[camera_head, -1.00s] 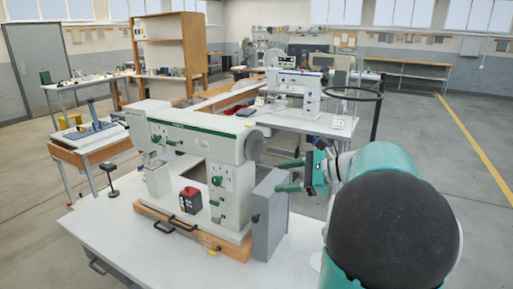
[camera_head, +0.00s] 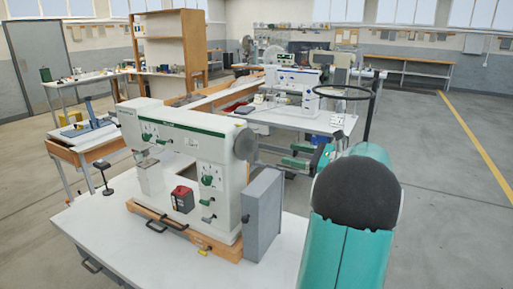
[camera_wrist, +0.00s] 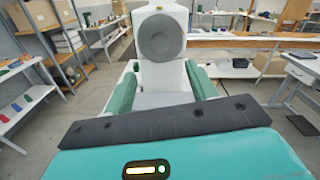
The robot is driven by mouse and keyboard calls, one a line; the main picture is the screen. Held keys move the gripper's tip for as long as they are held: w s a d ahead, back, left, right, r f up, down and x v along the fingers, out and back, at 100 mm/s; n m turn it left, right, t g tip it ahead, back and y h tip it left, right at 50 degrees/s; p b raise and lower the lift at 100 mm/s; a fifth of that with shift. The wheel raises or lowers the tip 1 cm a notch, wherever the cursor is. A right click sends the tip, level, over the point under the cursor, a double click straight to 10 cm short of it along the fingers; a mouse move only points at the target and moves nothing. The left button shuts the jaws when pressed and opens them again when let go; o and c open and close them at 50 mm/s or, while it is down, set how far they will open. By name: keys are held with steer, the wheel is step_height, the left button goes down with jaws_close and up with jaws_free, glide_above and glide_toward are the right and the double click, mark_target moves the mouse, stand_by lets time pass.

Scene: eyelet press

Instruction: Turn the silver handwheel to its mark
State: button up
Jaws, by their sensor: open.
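The silver handwheel (camera_head: 245,145) is a plain grey disc on the right end of the white press (camera_head: 190,133). No mark on it can be made out. In the wrist view the handwheel (camera_wrist: 160,37) faces me, above and beyond the fingertips. My gripper (camera_head: 289,155) is to the right of the handwheel, apart from it. Its two green fingers are spread with nothing between them. In the wrist view my gripper (camera_wrist: 162,68) is open, with one finger on each side below the wheel.
A grey box (camera_head: 262,213) stands at the press's right end, below the wheel. The press sits on a wooden base (camera_head: 190,233) on a white table (camera_head: 115,225). A red-and-black box (camera_head: 182,199) is in front. Another bench (camera_head: 300,120) stands behind.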

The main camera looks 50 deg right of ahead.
mark_target(256, 146)
steer(key=x, duration=1.2)
steer(key=shift+c, duration=0.3)
steer(key=c, duration=0.9)
